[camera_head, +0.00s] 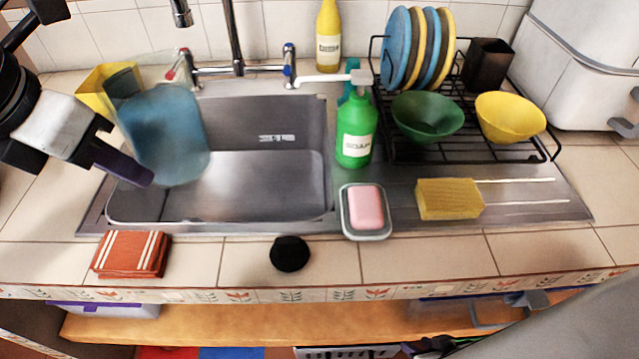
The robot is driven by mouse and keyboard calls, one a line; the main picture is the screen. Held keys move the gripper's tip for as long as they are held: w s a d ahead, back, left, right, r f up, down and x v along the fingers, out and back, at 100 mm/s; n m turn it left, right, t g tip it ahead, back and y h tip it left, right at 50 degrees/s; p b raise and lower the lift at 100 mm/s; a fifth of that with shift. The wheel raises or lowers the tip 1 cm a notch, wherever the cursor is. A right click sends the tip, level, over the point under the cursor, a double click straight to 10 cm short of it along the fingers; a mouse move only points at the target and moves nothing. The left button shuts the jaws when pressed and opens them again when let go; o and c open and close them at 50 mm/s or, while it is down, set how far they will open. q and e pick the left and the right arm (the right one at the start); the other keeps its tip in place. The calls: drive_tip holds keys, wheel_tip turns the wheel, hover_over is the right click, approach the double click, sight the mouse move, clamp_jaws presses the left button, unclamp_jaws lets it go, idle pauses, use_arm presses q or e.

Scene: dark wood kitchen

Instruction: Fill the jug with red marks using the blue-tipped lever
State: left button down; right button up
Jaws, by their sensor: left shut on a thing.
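A translucent blue jug (168,140) hangs over the left part of the sink, slightly tilted and blurred. I cannot make out red marks on it. My left gripper (132,168) is at its left side, shut on it; the grip itself is partly hidden. The blue-tipped lever (289,64) stands upright on the right of the tap base. The red-tipped lever (182,67) is on the left, behind the jug. The tap's spout end (182,12) shows at the top, above and behind the jug. My right gripper is not in view.
The sink basin (265,180) looks empty. A yellow container (103,88) stands behind the jug. A green soap bottle (357,130) stands right of the basin, its pump nozzle near the blue-tipped lever. A dish rack (385,152), soap dish (366,236) and sponge (449,198) are further right.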

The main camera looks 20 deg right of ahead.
use_arm(q)
drive_tip(key=shift+r, duration=0.35)
drive_tip(key=shift+w+r, duration=0.1)
drive_tip(key=shift+r, duration=2.7)
use_arm(e)
drive_tip(key=w+a+r+n+t+y, duration=0.1)
drive_tip(key=w+a+r+n, duration=0.1)
drive_tip(key=a, duration=0.4)
drive_tip(key=w+a+r+n+t+y, duration=0.1)
drive_tip(key=w+a+r+n+t, duration=0.1)
drive_tip(key=w+a+r, duration=0.2)
drive_tip(key=shift+w+a+r+y, duration=0.2)
drive_tip(key=shift+w+a+y, duration=0.1)
drive_tip(key=shift+w+a, duration=0.85)
drive_tip(key=shift+s, duration=0.15)
